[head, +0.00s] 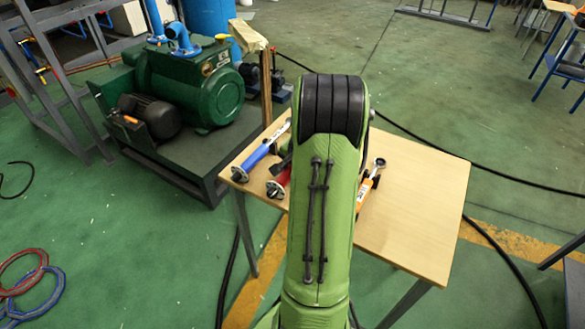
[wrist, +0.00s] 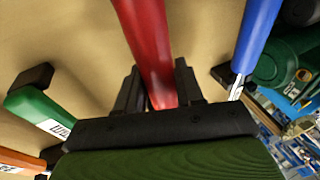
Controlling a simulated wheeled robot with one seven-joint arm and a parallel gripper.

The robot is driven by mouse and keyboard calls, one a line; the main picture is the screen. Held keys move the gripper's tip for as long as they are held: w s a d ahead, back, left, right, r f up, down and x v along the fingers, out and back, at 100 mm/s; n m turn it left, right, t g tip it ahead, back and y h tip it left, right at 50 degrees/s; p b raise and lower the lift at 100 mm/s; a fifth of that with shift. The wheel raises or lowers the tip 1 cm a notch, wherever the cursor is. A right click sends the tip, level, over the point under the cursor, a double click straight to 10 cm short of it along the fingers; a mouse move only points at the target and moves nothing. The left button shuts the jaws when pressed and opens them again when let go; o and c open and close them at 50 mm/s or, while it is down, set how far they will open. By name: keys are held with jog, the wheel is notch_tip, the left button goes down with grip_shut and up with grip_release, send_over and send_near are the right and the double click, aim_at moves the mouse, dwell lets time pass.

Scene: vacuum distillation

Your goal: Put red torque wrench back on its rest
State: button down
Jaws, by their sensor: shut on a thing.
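The red torque wrench (wrist: 148,40) runs up the middle of the wrist view, between the fingers of my gripper (wrist: 158,92), which is shut on its red handle. In the head view a red part of it (head: 279,184) shows at the table's left side, just left of my arm. My arm hides the rest of the wrench and most of my gripper there. I cannot tell whether the wrench touches the table. Its rest cannot be made out for certain.
A blue wrench (head: 255,158) lies left of the red one on the wooden table (head: 415,215). An orange wrench (head: 368,184) lies right of my arm. A green-handled wrench (wrist: 38,112) shows in the wrist view. The table's right part is clear. A green pump (head: 190,85) stands behind left.

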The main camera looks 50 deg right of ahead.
jog(key=shift+f, duration=0.3)
jog(key=c, duration=0.7)
grip_release()
jog(key=shift+o, duration=0.4)
jog(key=shift+s+f, duration=0.1)
jog(key=shift+s+a+f, duration=0.1)
jog(key=shift+s+f, duration=0.05)
jog(key=p+v, duration=0.5)
jog(key=v, duration=1.1)
jog(key=shift+w+r, duration=0.2)
jog(key=shift+w, duration=0.2)
